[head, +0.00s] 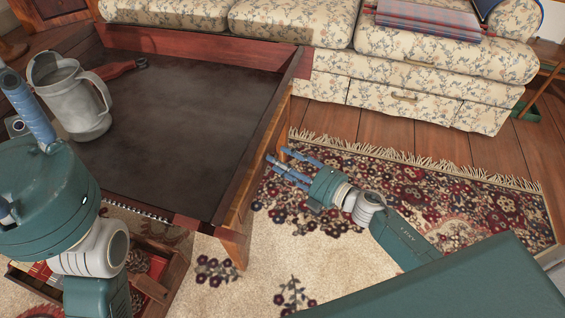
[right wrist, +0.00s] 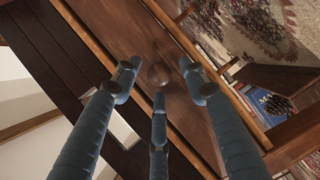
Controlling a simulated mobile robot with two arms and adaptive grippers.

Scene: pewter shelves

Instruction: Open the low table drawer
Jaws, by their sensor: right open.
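The low table (head: 180,95) has a dark top with a reddish wooden rim and stands left of centre in the head view. My right gripper (head: 278,168) is beside the table's right side, fingers pointing at it. In the right wrist view, its blue fingers (right wrist: 160,85) are spread around a small round wooden knob (right wrist: 158,74) on a brown wooden drawer front (right wrist: 130,35). The fingers look apart from the knob and hold nothing. The drawer looks shut. My left gripper (head: 28,110) shows partly at the left edge, over the table's near left corner; its opening is unclear.
A grey metal pitcher (head: 75,100) stands on the table near my left gripper. A wooden tray (head: 165,285) with books and pine cones is low at the near side. A floral sofa (head: 420,80) stands behind. The patterned rug (head: 440,195) right of the table looks clear.

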